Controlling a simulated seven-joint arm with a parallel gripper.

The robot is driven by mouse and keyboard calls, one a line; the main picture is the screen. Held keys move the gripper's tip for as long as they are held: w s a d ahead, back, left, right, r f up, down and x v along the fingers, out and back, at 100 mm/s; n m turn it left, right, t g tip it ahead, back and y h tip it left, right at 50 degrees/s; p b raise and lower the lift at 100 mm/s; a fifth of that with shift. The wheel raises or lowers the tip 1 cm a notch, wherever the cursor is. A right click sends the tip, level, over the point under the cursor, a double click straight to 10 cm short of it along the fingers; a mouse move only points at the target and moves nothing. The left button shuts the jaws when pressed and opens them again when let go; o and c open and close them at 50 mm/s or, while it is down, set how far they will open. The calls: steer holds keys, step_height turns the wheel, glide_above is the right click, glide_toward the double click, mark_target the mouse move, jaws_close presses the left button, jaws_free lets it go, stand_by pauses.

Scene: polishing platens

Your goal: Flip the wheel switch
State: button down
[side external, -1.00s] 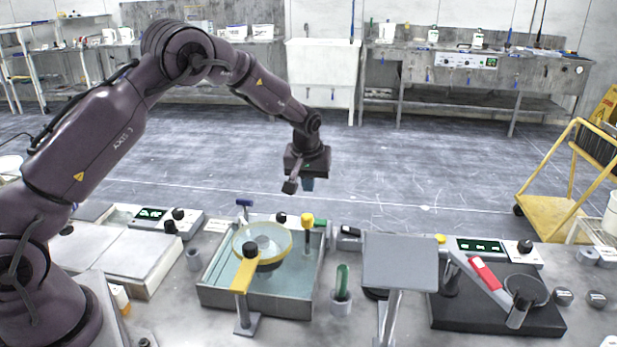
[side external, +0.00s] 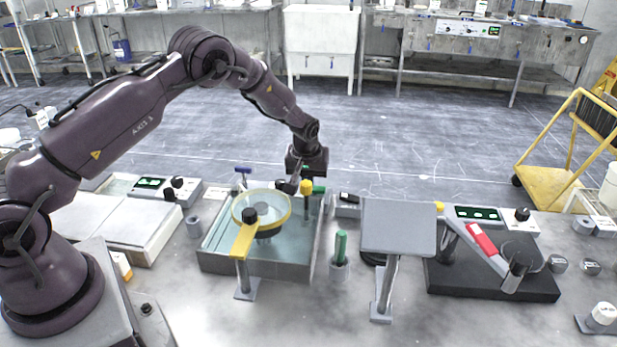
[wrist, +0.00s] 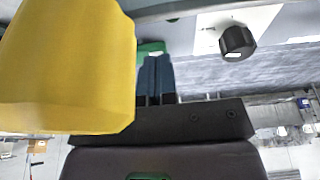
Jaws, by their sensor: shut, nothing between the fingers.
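My gripper (wrist: 155,62) is shut and empty, its two blue-grey fingers side by side in the wrist view. In the side external view, it is low over the back right corner of the water tank (side external: 218,262), with its fingertips mostly hidden behind a yellow knob (side external: 306,187). That knob (wrist: 66,65) fills the left of the wrist view. A green part (wrist: 150,47) lies just beyond the fingers; contact cannot be told. A black knob (wrist: 238,42) on a white plate is to the right. I cannot tell which part is the wheel switch.
A green-handled tool (side external: 341,247) stands in a cup in front. A grey plate on a post (side external: 398,228) and a red-handled arm (side external: 481,239) are to the right.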

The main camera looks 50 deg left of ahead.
steer(key=shift+s+a+f+t, duration=0.1)
steer(key=shift+f+t, duration=0.2)
steer(key=shift+w+d+r, duration=0.35)
steer(key=shift+w+d, duration=0.15)
steer(key=shift+d, duration=0.05)
steer(key=a+v, duration=0.2)
steer(key=v, duration=1.1)
steer(key=shift+s+a+r, duration=0.25)
steer(key=shift+s+r, duration=0.15)
steer(key=shift+r, duration=0.1)
